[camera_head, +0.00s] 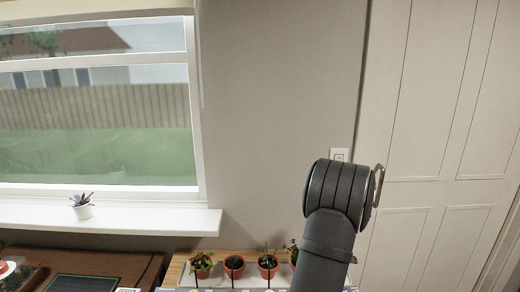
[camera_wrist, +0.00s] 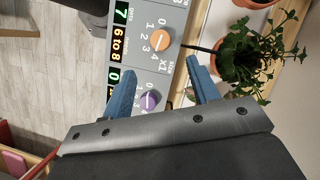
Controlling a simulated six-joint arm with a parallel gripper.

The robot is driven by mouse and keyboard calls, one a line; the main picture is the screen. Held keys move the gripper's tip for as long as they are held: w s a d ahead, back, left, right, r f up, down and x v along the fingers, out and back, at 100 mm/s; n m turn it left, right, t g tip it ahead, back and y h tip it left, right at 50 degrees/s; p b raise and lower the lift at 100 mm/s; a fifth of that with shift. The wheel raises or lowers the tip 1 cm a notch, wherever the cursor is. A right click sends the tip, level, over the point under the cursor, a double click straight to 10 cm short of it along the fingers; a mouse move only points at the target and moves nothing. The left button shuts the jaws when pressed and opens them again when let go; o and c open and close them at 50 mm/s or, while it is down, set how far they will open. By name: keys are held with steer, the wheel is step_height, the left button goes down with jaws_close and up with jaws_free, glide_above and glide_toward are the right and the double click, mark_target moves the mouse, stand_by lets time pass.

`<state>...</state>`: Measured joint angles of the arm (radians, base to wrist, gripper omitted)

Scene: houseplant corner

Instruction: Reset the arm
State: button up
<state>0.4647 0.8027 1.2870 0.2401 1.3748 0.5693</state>
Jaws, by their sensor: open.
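My gripper (camera_wrist: 159,68) shows in the wrist view with its two blue fingers spread apart and nothing between them. It is above a grey control panel (camera_wrist: 150,20) that has an orange knob (camera_wrist: 161,38), a purple knob (camera_wrist: 149,100) and lit green and yellow displays. A leafy green potted plant (camera_wrist: 245,55) is close beside the right finger; I cannot tell whether they touch. In the head view my arm rises at the right of centre, and the gripper itself is hidden or out of the picture.
Several small terracotta pots (camera_head: 235,266) with plants stand in a row along the wooden surface. A small white pot (camera_head: 83,211) with a purple plant is on the windowsill (camera_head: 150,220). A brown cabinet (camera_head: 130,265) is at the lower left. A door (camera_head: 440,110) is at the right.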

steer(key=x, duration=1)
steer(key=shift+f, duration=0.35)
steer(key=v, duration=1.8)
steer(key=x, duration=1.7)
steer(key=shift+s+a+f, duration=0.1)
steer(key=shift+f, duration=0.05)
steer(key=shift+a+f+m, duration=0.1)
steer(key=shift+f+m, duration=0.2)
steer(key=shift+f, duration=0.05)
steer(key=m+t, duration=0.1)
steer(key=m, duration=0.2)
steer(key=shift+s+m+t, duration=0.15)
steer(key=shift+m+t, duration=0.15)
steer(key=shift+m, duration=0.1)
steer(key=m+t, duration=0.1)
steer(key=m, duration=0.2)
steer(key=shift+s+r+m, duration=0.1)
steer(key=shift+m, duration=0.2)
steer(key=v, duration=1.1)
steer(key=shift+s+t, duration=0.2)
steer(key=shift+t, duration=0.1)
steer(key=shift+o, duration=0.2)
